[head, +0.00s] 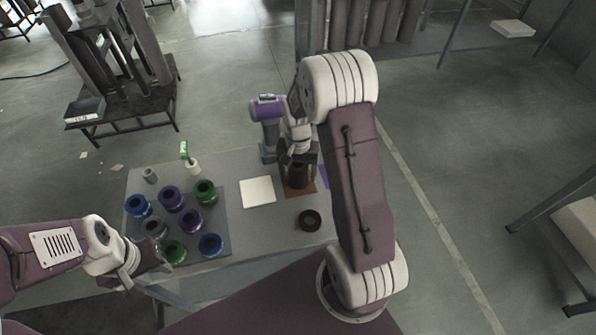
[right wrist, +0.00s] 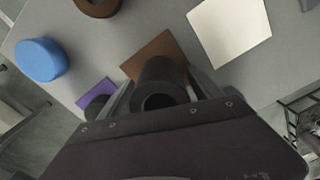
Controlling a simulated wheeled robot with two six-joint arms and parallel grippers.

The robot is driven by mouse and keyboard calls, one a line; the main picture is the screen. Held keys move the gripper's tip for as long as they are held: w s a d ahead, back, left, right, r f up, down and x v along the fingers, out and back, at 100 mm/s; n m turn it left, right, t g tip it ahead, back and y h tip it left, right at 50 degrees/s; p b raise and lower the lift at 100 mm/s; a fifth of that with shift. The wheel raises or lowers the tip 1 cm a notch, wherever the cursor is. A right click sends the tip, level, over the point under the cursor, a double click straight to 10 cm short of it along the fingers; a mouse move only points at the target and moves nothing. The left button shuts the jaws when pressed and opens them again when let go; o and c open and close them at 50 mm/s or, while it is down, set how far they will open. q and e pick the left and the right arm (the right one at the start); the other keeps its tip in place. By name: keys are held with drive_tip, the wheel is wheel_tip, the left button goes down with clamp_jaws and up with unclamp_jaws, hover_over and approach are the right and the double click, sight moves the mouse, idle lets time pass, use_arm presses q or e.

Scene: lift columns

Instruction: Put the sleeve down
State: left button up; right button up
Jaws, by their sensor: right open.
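A dark sleeve (head: 298,178) stands upright on or just over a brown square (head: 292,192) on the grey table; a small gap cannot be ruled out. In the right wrist view the hollow end of the sleeve (right wrist: 162,98) shows between my fingers, with the brown square (right wrist: 158,52) behind it. My right gripper (head: 298,160) is open around the sleeve, its fingers on either side; it fills the lower part of the wrist view (right wrist: 160,95). My left gripper (head: 163,265) hovers near the table's front left, by a green ring; its fingers are too unclear to judge.
A white square (head: 258,191) lies left of the brown one, a purple square (right wrist: 96,94) on its other side. A brown ring (head: 309,220) lies in front. Several coloured rings stand on a dark mat (head: 218,235). A blue round piece (right wrist: 41,60) shows in the wrist view.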

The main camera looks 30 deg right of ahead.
wheel_tip(320, 180, up, 12)
drive_tip(key=p, duration=0.2)
drive_tip(key=s+a+f+n, duration=0.2)
drive_tip(key=s+a+n, duration=0.1)
drive_tip(key=s, duration=0.3)
drive_tip(key=s+a+f+n+t, duration=0.1)
drive_tip(key=s+a+f+n, duration=0.1)
drive_tip(key=s+a+n, duration=0.2)
drive_tip(key=s, duration=0.2)
drive_tip(key=shift+s+a+f, duration=0.2)
drive_tip(key=shift+s+a, duration=0.05)
drive_tip(key=shift+s, duration=0.05)
